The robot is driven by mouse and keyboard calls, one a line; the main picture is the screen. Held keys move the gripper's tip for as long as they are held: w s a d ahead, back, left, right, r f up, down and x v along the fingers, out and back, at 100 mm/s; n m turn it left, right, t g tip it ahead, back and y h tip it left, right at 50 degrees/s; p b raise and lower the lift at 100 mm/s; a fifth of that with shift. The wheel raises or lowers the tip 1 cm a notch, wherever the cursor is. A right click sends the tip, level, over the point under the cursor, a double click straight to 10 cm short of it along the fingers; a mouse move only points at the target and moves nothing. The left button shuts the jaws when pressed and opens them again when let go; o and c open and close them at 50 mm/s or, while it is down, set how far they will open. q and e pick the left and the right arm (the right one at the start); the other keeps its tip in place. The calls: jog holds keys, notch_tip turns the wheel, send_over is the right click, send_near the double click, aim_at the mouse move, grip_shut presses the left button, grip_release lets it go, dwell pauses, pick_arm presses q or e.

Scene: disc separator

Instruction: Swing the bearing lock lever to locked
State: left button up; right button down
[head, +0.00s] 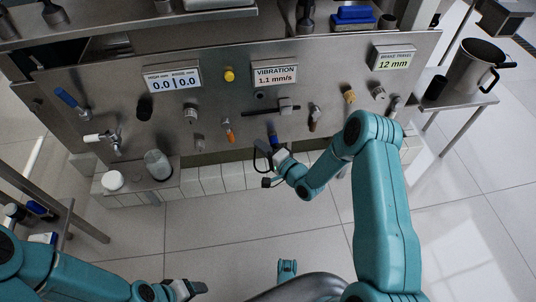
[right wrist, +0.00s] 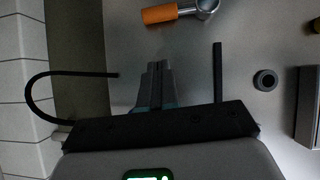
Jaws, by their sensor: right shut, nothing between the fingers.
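A black bar lever (head: 264,111) lies roughly horizontal on the steel panel, below the vibration display. I take it for the bearing lock lever, though no label on it is readable. It also shows in the right wrist view as a thin black bar (right wrist: 217,70), with its lower end hidden behind my gripper housing. My right gripper (head: 273,138) is just below this lever, apart from it. Its fingers are closed together and empty in the right wrist view (right wrist: 157,72). My left gripper (head: 186,289) is low at the front, far from the panel; its jaw state is unclear.
An orange-handled lever (head: 229,131) is left of my right gripper, and a dark red-brown handle (head: 314,118) is to its right. A small black knob (head: 259,96) and the vibration display (head: 275,75) are above. A glass jar (head: 157,164) stands at lower left.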

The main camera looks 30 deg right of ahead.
aim_at(236, 134)
jog(key=x, duration=0.3)
jog(key=shift+w+a+f+b, duration=0.15)
jog(key=shift+w+a+b, duration=0.15)
jog(key=shift+b, duration=0.1)
jog(key=shift+w+a, duration=0.25)
jog(key=shift+a, duration=0.35)
jog(key=shift+w+a, duration=0.2)
jog(key=shift+a, duration=0.35)
jog(key=shift+w+a+b, duration=0.25)
jog(key=shift+a+b, duration=0.05)
jog(key=shift+a, duration=0.15)
